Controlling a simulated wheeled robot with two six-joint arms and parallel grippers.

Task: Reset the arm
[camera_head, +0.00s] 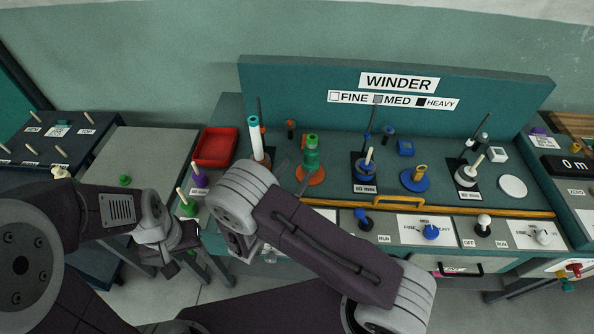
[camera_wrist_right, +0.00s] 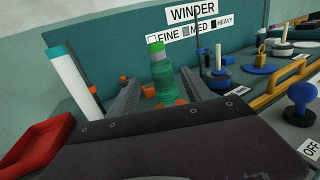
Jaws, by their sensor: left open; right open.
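My left arm comes in from the left, and its gripper (camera_head: 188,246) hangs low in front of the bench, open, its fingers partly hidden. My right arm reaches up from the lower right, its wrist bent at the winder bench. My right gripper (camera_wrist_right: 163,82) is open and points at a green spool (camera_wrist_right: 161,68) standing on an orange base. In the right wrist view the spool appears between the two fingers; I cannot tell whether they touch it. The green spool (camera_head: 311,155) also shows in the head view, with the right fingers partly hidden behind my wrist.
A red tray (camera_head: 216,147) and a white roll (camera_head: 255,135) stand left of the spool. A yellow rail (camera_head: 420,209) runs along the bench front, above knobs and switches. A grey table (camera_head: 150,150) is at left. Blue and white winder posts stand to the right.

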